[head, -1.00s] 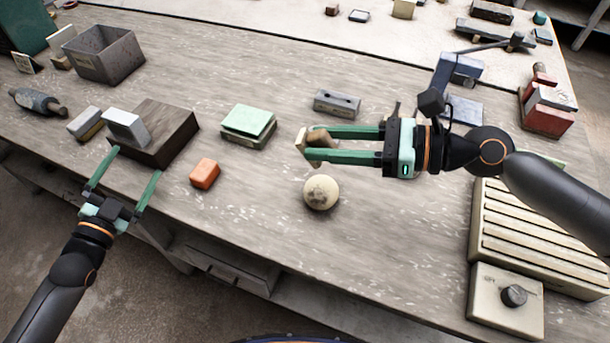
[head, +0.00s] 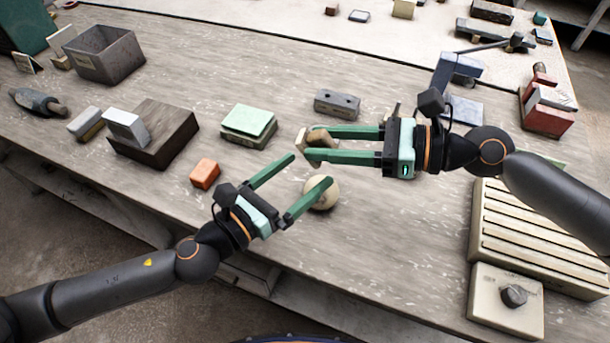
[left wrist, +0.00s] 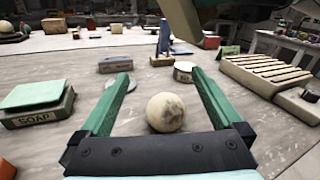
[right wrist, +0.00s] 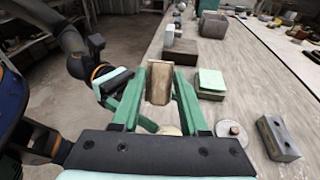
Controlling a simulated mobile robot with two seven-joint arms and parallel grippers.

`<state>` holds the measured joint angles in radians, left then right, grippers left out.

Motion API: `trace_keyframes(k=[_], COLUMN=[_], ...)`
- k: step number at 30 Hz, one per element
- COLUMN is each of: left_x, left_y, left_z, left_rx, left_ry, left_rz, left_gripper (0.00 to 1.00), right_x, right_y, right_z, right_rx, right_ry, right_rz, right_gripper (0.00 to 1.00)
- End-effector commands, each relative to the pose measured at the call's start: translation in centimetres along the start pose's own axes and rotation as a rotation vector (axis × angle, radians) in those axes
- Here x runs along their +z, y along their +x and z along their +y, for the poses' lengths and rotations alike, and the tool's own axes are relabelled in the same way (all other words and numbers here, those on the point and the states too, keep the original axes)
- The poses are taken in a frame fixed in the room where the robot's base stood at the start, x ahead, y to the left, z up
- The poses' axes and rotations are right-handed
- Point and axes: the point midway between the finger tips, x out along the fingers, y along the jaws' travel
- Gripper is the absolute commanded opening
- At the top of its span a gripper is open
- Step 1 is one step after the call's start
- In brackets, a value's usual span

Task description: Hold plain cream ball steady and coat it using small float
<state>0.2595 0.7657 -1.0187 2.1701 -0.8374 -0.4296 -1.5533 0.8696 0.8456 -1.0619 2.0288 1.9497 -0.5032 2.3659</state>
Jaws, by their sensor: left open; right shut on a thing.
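The plain cream ball (head: 322,197), with a rough grey patch, sits on the bench, partly hidden in the head view by a finger of my left gripper (head: 309,170). That gripper is open, its fingers pointing to the upper right. In the left wrist view the ball (left wrist: 166,112) lies between the two spread fingers, with gaps visible on both sides. My right gripper (head: 306,144) is shut on the small float (head: 316,140), a wooden piece, just beyond the ball. In the right wrist view the float (right wrist: 160,84) sits between the fingertips, with the ball (right wrist: 168,130) partly hidden behind a finger.
An orange block (head: 204,173) and a green-topped soap block (head: 248,122) lie left of the grippers. A grey block with holes (head: 337,102) is behind the float. A slatted cream rack (head: 540,240) stands at right. Bare bench lies between ball and rack.

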Motion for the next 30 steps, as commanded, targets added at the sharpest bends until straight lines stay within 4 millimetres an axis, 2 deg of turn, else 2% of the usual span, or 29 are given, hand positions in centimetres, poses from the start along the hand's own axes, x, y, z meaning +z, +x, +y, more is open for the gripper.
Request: trace_keyframes(k=[3,8,22,30], left_x=[0.3,-0.1,-5.3,-6.3], left_y=[-0.1,-0.1,0.0,0.2], left_z=[-1.0,-1.4,-0.7,-0.8], left_rx=[-0.014,-0.017,-0.019,-0.026], left_ry=[0.104,0.151,0.147,0.139], left_rz=[-0.015,-0.022,-0.018,-0.041], left_gripper=[1.00,1.00,1.00,1.00], right_x=[0.0,0.0,0.0,0.0], right_y=[0.0,0.0,0.0,0.0], right_z=[0.0,0.0,0.0,0.0], right_rx=[0.000,0.000,0.000,0.000], right_ry=[0.000,0.000,0.000,0.000], right_rz=[0.000,0.000,0.000,0.000], right_gripper=[0.00,0.00,0.00,0.00])
